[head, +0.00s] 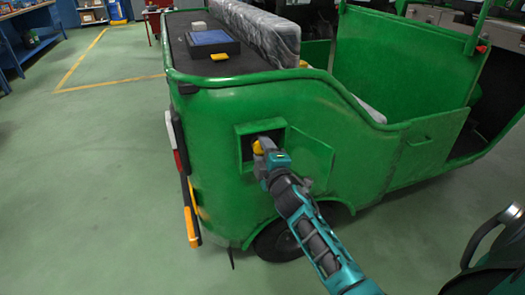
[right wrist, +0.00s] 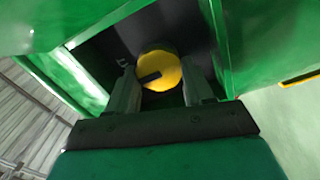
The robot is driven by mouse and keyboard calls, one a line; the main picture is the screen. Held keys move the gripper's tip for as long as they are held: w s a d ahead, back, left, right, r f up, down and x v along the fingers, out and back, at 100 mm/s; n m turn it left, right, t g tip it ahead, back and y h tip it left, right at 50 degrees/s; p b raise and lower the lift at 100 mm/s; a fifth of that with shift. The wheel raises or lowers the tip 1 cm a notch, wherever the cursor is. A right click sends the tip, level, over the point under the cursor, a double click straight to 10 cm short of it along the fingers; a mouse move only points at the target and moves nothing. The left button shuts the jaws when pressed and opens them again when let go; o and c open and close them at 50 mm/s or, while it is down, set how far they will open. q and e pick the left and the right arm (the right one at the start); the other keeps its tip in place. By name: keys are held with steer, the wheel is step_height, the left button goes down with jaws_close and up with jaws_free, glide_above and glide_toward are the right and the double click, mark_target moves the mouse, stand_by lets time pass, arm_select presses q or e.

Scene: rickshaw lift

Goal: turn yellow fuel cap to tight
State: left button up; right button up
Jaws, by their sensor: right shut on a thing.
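The yellow fuel cap (head: 258,147) sits in a square recess in the green side panel of the rickshaw (head: 215,115). In the right wrist view the cap (right wrist: 160,70) is a round yellow disc with a dark slot mark, between the two fingers. My right gripper (head: 262,155) reaches into the recess opening and is shut on the cap; in the wrist view the right gripper (right wrist: 162,90) has a finger on each side of it. The filler door (head: 310,158) stands open to the right of the recess. My left gripper is not in view.
A dark box with a blue top (head: 212,42) and a small yellow item (head: 219,57) lie on the rickshaw's rear deck. A wheel (head: 278,240) is below the recess. Green floor (head: 90,190) is clear to the left.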

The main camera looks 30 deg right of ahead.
stand_by(0.5)
steer(key=o, duration=1)
steer(key=shift+o, duration=0.2)
steer(key=shift+s, duration=0.1)
steer(key=p+v, duration=0.1)
steer(key=v, duration=1.1)
steer(key=shift+s, duration=0.4)
steer(key=shift+a, duration=0.15)
